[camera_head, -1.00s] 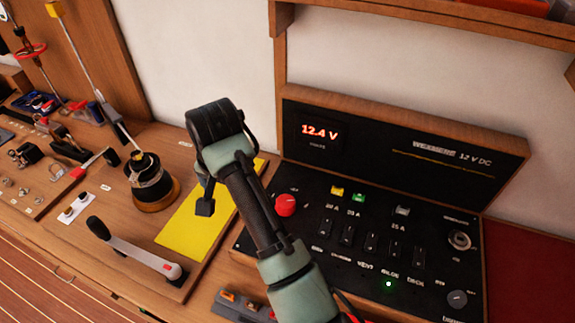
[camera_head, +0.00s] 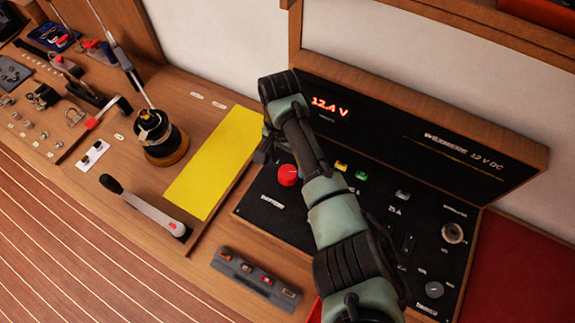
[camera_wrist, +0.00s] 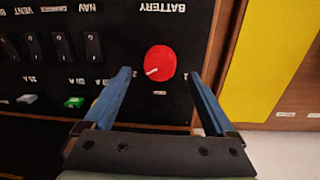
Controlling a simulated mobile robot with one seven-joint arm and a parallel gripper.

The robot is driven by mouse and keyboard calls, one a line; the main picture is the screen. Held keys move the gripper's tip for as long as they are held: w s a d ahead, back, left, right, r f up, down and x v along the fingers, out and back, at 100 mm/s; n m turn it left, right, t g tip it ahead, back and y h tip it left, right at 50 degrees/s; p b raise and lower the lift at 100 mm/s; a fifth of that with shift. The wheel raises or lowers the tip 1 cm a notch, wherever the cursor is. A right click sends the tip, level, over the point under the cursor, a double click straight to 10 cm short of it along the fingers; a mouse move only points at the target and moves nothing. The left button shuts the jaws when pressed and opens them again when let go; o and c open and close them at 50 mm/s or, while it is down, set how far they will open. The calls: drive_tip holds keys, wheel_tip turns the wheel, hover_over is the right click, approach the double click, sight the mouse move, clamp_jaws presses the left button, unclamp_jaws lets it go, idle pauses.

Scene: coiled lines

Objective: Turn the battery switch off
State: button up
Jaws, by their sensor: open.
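The battery switch is a round red knob (camera_head: 288,175) at the left end of the black 12 V panel. In the wrist view the knob (camera_wrist: 160,62) sits under the upside-down word BATTERY, and its white pointer line aims to the lower left. My gripper (camera_wrist: 158,75) is open, with its two blue fingers on either side of the knob in that view. I see no finger touching the knob, and the height gap is hard to judge. In the head view my gripper (camera_head: 264,153) is just up and left of the knob, partly hidden by my wrist.
A yellow mat (camera_head: 213,160) lies left of the panel. The upright display (camera_head: 330,105) reads 12.4 V. Black rocker switches (camera_wrist: 93,47) and a green block (camera_wrist: 75,102) are near the knob. A winch (camera_head: 160,138), a lever (camera_head: 145,207) and a fuse strip (camera_head: 255,277) stand around.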

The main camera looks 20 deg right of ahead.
sight(287, 173)
drive_tip(key=f, duration=0.3)
drive_tip(key=shift+s+f, duration=0.2)
drive_tip(key=shift+f, duration=0.05)
drive_tip(key=shift+w+f, duration=0.1)
drive_tip(key=shift+f, duration=0.25)
drive_tip(key=shift+c, duration=0.2)
